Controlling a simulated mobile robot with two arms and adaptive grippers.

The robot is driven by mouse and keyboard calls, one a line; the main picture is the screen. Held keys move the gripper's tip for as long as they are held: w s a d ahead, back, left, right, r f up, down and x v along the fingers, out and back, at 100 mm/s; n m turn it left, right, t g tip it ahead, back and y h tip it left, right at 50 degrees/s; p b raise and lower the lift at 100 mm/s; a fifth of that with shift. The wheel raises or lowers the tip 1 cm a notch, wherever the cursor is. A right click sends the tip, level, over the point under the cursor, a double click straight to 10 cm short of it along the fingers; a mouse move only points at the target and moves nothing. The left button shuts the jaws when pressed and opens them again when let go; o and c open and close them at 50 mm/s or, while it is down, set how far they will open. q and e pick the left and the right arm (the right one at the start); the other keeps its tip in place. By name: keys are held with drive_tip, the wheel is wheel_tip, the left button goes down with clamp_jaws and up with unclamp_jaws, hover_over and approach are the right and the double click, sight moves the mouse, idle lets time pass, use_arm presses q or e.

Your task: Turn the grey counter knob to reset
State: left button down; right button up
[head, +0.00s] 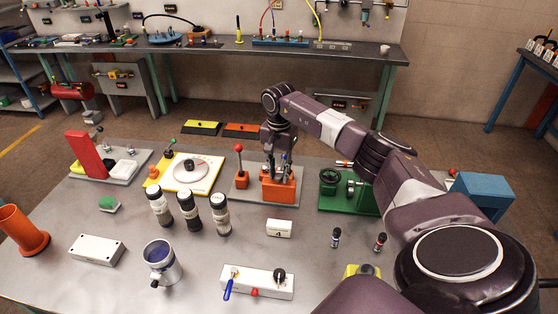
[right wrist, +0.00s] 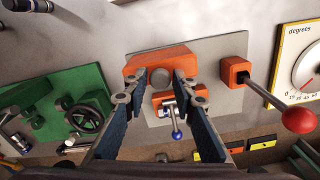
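A round grey knob (right wrist: 160,77) sits on an orange block (right wrist: 165,60) in the right wrist view. In the head view the orange block (head: 280,190) stands on a grey plate, and the knob is hard to make out behind my fingers. My right gripper (right wrist: 157,90) is open, with its two fingertips apart on either side of the knob; I cannot tell whether they touch it. In the head view my right gripper (head: 278,172) points down over the orange block. A small lever with a blue ball (right wrist: 176,134) shows between the fingers. My left gripper is out of view.
A red-ball lever (head: 239,165) stands left of the orange block. A green fixture with a handwheel (head: 331,177) is to the right, and a dial plate (head: 188,172) to the left.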

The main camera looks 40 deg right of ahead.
clamp_jaws()
